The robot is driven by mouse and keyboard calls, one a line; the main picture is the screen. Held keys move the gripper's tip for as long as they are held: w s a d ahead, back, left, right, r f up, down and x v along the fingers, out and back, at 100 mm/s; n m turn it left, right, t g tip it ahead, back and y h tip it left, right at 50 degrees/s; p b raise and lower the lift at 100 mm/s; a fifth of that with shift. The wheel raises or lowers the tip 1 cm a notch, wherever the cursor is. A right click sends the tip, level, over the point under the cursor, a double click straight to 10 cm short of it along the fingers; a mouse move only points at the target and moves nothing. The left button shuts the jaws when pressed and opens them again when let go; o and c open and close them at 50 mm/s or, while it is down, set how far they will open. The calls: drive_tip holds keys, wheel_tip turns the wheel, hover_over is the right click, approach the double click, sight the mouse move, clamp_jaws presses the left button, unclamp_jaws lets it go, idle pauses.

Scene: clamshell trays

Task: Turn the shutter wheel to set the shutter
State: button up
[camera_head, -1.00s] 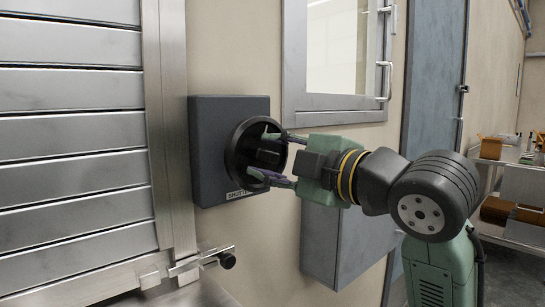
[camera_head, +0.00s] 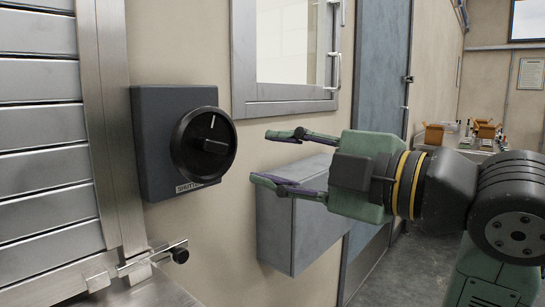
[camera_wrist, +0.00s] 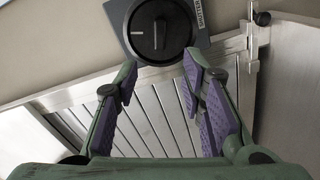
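The shutter wheel (camera_head: 204,145) is a round black knob with a raised grip bar and a white index line. It sits on a dark grey box (camera_head: 151,150) with a "SHUTTER" label, fixed to the wall. In the wrist view the wheel (camera_wrist: 160,30) is at the top, beyond the fingertips. The shutter (camera_head: 45,145) is a panel of metal slats at the left; it covers the height of the picture. My gripper (camera_head: 272,157) is open and empty, to the right of the wheel and apart from it. Its spread fingers also show in the wrist view (camera_wrist: 160,75).
A grey wall box (camera_head: 300,220) stands out from the wall below and behind my gripper. A metal latch (camera_head: 165,254) juts out at the shutter's lower right. A framed window (camera_head: 290,50) is above. Free space lies between the wheel and my fingertips.

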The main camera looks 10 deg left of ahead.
sight(218, 147)
drive_tip(key=shift+o, duration=0.5)
drive_tip(key=shift+o, duration=0.7)
drive_tip(key=shift+m, duration=0.3)
drive_tip(key=shift+o, duration=0.8)
drive_tip(key=shift+w+r+m+p, duration=0.15)
drive_tip(key=shift+m+p, duration=0.5)
drive_tip(key=shift+m, duration=0.05)
drive_tip(key=shift+o, duration=1)
drive_tip(key=m, duration=0.1)
drive_tip(key=m+p, duration=0.1)
drive_tip(key=m, duration=0.1)
drive_tip(key=m+p, duration=0.1)
drive_tip(key=m, duration=0.1)
drive_tip(key=shift+w+r, duration=0.1)
drive_tip(key=shift+w, duration=0.15)
drive_tip(key=w+a+m+p, duration=0.2)
drive_tip(key=a+m, duration=0.1)
drive_tip(key=w+a+m+p, duration=0.2)
drive_tip(key=a+m, duration=0.1)
drive_tip(key=m, duration=0.1)
drive_tip(key=w+a+m+p, duration=0.2)
drive_tip(key=a+m, duration=0.1)
drive_tip(key=m, duration=0.1)
drive_tip(key=shift+w+a+f, duration=0.2)
drive_tip(key=shift+a+f, duration=0.15)
drive_tip(key=shift+a, duration=0.05)
